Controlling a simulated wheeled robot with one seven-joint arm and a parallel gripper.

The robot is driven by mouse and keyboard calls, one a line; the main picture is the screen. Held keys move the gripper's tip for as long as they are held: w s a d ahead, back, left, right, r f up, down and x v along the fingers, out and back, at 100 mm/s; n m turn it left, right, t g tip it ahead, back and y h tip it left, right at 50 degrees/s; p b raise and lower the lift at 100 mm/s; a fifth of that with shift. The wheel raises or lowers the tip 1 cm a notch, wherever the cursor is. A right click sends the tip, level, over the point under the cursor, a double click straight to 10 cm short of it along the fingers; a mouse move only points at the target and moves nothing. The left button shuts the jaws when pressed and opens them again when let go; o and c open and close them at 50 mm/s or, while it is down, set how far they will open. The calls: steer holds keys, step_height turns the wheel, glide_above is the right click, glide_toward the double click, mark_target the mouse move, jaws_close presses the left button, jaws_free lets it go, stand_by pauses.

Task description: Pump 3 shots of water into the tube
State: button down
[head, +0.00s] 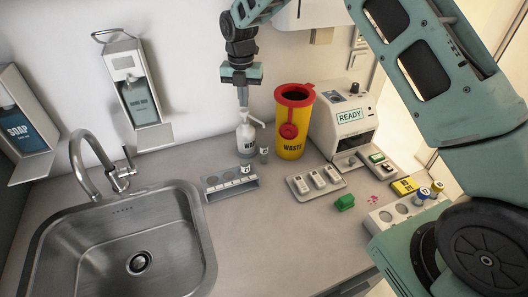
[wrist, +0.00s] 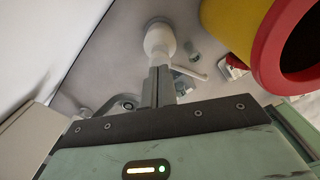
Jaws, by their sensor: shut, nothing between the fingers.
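In the wrist view the shut fingers (wrist: 158,85) cover part of the pump head. The white bottle (wrist: 158,42), the spout (wrist: 188,72) and the tube (wrist: 193,50) show beyond them.
A yellow waste bin (head: 291,138) with a red lid stands close right of the tube. A rack (head: 217,188) with a small vial is in front. A tray (head: 304,193) of white cassettes, a green item (head: 345,202) and a READY machine (head: 338,125) lie right. A sink (head: 100,240) is left.

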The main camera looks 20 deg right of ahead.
mark_target(244, 111)
steer(key=shift+f, duration=0.2)
steer(key=shift+f+b, duration=0.7)
steer(key=shift+f, duration=0.65)
steer(key=shift+r+p, duration=1)
steer(key=shift+r, duration=0.5)
steer(key=shift+f, duration=0.15)
steer(key=shift+f+b, duration=0.75)
steer(key=shift+f, duration=0.65)
steer(key=shift+r, duration=0.1)
steer(key=shift+r+p, duration=1)
steer(key=shift+r, duration=0.45)
